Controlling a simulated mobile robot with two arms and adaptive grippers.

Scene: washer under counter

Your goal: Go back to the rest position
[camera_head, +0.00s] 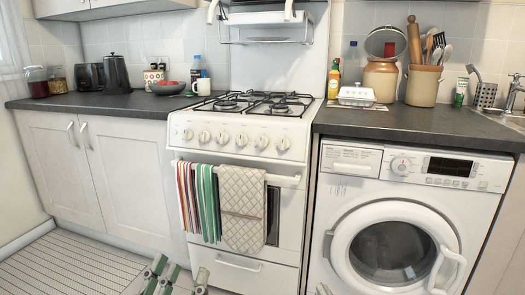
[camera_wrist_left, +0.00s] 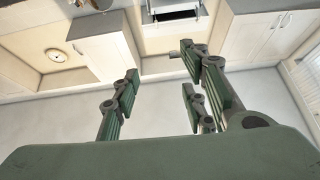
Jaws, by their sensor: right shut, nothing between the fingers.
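My left gripper (camera_head: 180,274) shows at the bottom edge of the head view, low in front of the stove and left cabinet. In the left wrist view its green-padded fingers (camera_wrist_left: 163,82) stand apart with nothing between them.
A white washer (camera_head: 340,222) with its round door shut stands under the right counter (camera_head: 425,122). The stove (camera_head: 240,133) has towels (camera_head: 243,205) on its oven handle. Cabinets (camera_head: 62,165) stand at left. Floor (camera_head: 60,265) is clear at lower left.

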